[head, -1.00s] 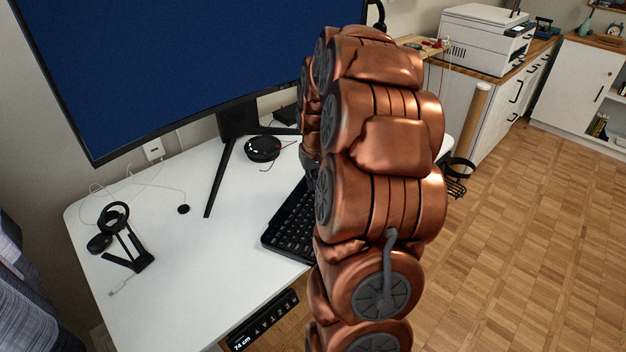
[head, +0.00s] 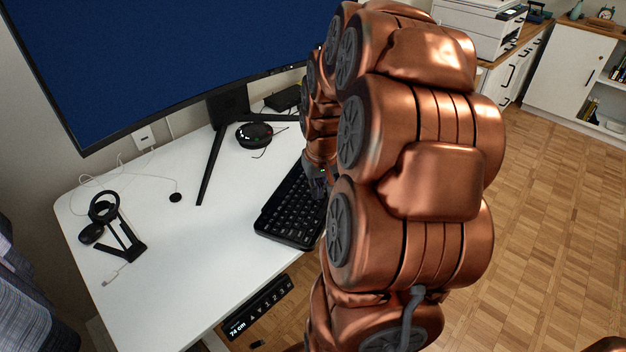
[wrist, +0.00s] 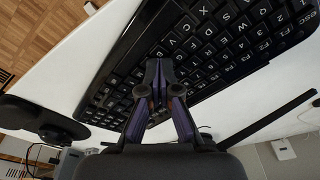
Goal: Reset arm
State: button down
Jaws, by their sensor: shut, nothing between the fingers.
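My copper-coloured arm rises through the right half of the head view and hides part of the desk. My gripper (wrist: 158,75) shows in the wrist view, with its dark fingers together and nothing between them. It is over the black keyboard (wrist: 215,50); I cannot tell whether it touches the keys. In the head view the keyboard (head: 288,212) lies on the white desk (head: 180,255), its right part hidden behind my arm.
A large monitor (head: 170,60) stands at the back of the desk. A round black device (head: 252,135) sits near its stand. A black charging stand (head: 118,235) is at the left. A height panel (head: 258,308) is on the front edge. Wooden floor (head: 545,220) is clear at right.

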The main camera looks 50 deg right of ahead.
jog(key=shift+s+a, duration=0.3)
jog(key=shift+s, duration=0.25)
jog(key=shift+s+a, duration=0.3)
jog(key=shift+s, duration=0.25)
jog(key=shift+a+r, duration=0.1)
jog(key=shift+a, duration=0.05)
jog(key=s+a+n, duration=0.1)
jog(key=a, duration=0.3)
jog(key=s+a+r+g, duration=0.1)
jog(key=a, duration=0.4)
jog(key=s+a+n+y, duration=0.1)
jog(key=a, duration=0.3)
jog(key=shift+a+r+n+g, duration=0.3)
jog(key=shift+g, duration=0.1)
jog(key=s+a+r+n+g, duration=0.1)
jog(key=s+a+n+g, duration=0.2)
jog(key=s+a, duration=0.9)
notch_tip(320, 180, up, 17)
jog(key=t+p, duration=0.1)
jog(key=p, duration=1.3)
jog(key=shift+w+f+p, duration=0.2)
jog(key=shift+w+p, duration=0.05)
jog(key=shift+p, duration=0.15)
jog(key=shift+d, duration=0.1)
